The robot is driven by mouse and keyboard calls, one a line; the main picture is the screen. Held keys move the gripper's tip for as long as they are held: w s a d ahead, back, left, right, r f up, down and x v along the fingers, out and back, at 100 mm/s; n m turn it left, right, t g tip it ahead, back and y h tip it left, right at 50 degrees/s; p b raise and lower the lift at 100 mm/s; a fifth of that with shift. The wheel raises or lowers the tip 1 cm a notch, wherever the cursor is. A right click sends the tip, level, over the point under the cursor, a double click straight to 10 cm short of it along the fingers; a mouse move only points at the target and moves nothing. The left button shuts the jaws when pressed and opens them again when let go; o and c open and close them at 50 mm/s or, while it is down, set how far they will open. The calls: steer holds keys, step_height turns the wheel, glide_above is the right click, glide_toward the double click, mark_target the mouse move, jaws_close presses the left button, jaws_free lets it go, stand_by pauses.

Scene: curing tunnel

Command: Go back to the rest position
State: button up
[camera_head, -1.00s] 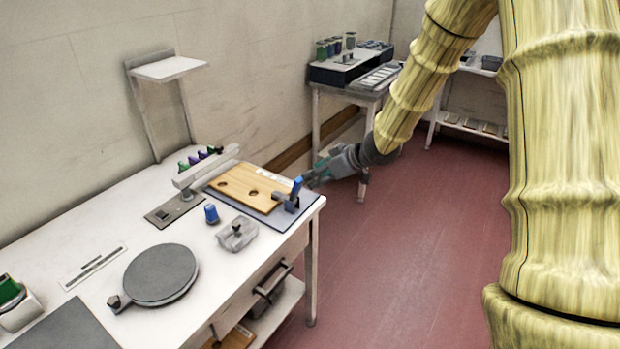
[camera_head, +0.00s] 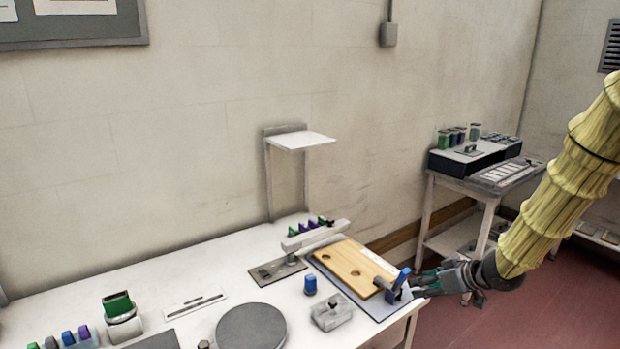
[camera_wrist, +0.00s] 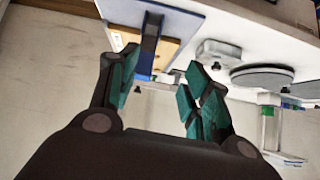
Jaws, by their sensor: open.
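My gripper (camera_head: 428,283) is at the right edge of the white table, beside a blue upright piece (camera_head: 397,284) on the grey-blue mat (camera_head: 375,308). In the wrist view my gripper (camera_wrist: 160,88) has its two teal-padded fingers spread apart. The blue piece (camera_wrist: 150,45) shows beyond and between them there. I cannot tell from the pictures whether the fingers touch it. My yellow arm comes in from the right in the head view.
A wooden board with round holes (camera_head: 350,262) lies on the mat. A small blue cylinder (camera_head: 310,284), a grey block (camera_head: 332,314) and a round dark plate (camera_head: 250,329) stand left of it. A second table (camera_head: 462,195) stands behind; red floor (camera_head: 560,300) is open at right.

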steer(key=s+a+f+m+g+h, duration=0.15)
steer(key=s+a+f, duration=0.35)
steer(key=s+f, duration=0.55)
steer(key=s+a+f+m+g+h, duration=0.1)
steer(key=s+a+f+m+g, duration=0.2)
steer(key=s+f, duration=0.75)
steer(key=s+a+f+g+h, duration=0.1)
steer(key=s+f+g, duration=0.1)
steer(key=s+f, duration=0.5)
steer(key=s+a+f+m+g+h, duration=0.1)
steer(key=s+f, duration=0.6)
steer(key=s, duration=0.7)
steer(key=shift+s+a+g, duration=0.25)
steer(key=shift+a+g, duration=0.1)
steer(key=shift+a, duration=0.45)
